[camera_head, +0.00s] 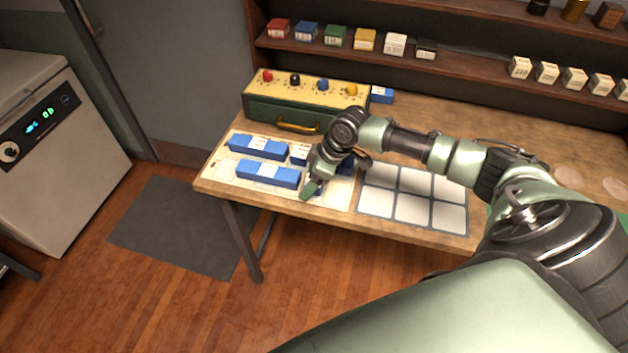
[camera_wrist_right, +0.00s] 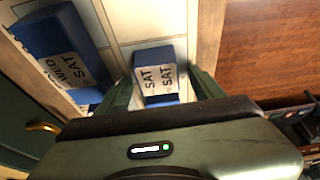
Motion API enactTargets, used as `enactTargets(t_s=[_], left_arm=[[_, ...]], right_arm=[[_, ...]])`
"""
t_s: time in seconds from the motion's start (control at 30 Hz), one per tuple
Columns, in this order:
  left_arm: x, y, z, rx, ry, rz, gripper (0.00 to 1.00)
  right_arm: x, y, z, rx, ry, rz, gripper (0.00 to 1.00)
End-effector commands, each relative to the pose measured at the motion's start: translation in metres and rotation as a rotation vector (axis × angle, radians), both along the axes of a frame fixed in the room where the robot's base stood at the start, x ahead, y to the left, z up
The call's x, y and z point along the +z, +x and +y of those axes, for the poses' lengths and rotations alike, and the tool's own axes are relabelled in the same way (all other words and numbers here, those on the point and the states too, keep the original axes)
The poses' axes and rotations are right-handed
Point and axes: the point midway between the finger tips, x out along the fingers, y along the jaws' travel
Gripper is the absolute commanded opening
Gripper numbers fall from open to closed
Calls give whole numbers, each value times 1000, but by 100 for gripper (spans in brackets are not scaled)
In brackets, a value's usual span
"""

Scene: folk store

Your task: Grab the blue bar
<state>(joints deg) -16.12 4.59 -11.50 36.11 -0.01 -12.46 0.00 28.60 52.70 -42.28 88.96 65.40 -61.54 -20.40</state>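Several blue bars lie on the workbench. Two long ones sit on the left mat, the rear bar (camera_head: 258,147) and the front bar (camera_head: 268,174). In the right wrist view a blue bar labelled SAT (camera_wrist_right: 155,56) lies between the two green fingers of my right gripper (camera_wrist_right: 162,66). The fingers are apart, and I cannot tell whether they touch it. A blue bar labelled WED (camera_wrist_right: 58,42) lies to its left. My left gripper is not in view.
A green and cream box (camera_head: 305,104) with coloured knobs stands behind the bars. A gridded white mat (camera_head: 413,197) lies empty to the right. Shelves with small boxes (camera_head: 365,40) run along the back. The bench's front edge is close to my gripper.

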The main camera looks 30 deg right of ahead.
Motion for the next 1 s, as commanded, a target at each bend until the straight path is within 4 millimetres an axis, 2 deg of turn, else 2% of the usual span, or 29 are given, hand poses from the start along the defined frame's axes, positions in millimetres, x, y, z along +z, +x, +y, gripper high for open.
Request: enactTargets(t_s=[0.03,0.2,0.23,0.47,0.67,0.87,1.0], left_arm=[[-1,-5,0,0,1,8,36],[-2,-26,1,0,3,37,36],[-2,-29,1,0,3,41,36],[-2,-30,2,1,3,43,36],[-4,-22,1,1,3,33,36],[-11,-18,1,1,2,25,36],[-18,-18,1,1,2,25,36]], right_arm=[[0,0,0,0,0,0,54],[0,0,0,0,0,0,7],[0,0,0,-1,0,0,3],[1,0,0,-1,1,0,3],[12,1,0,-2,1,-3,3],[47,2,-1,-1,0,-6,3],[87,2,-1,0,-2,-8,3]])
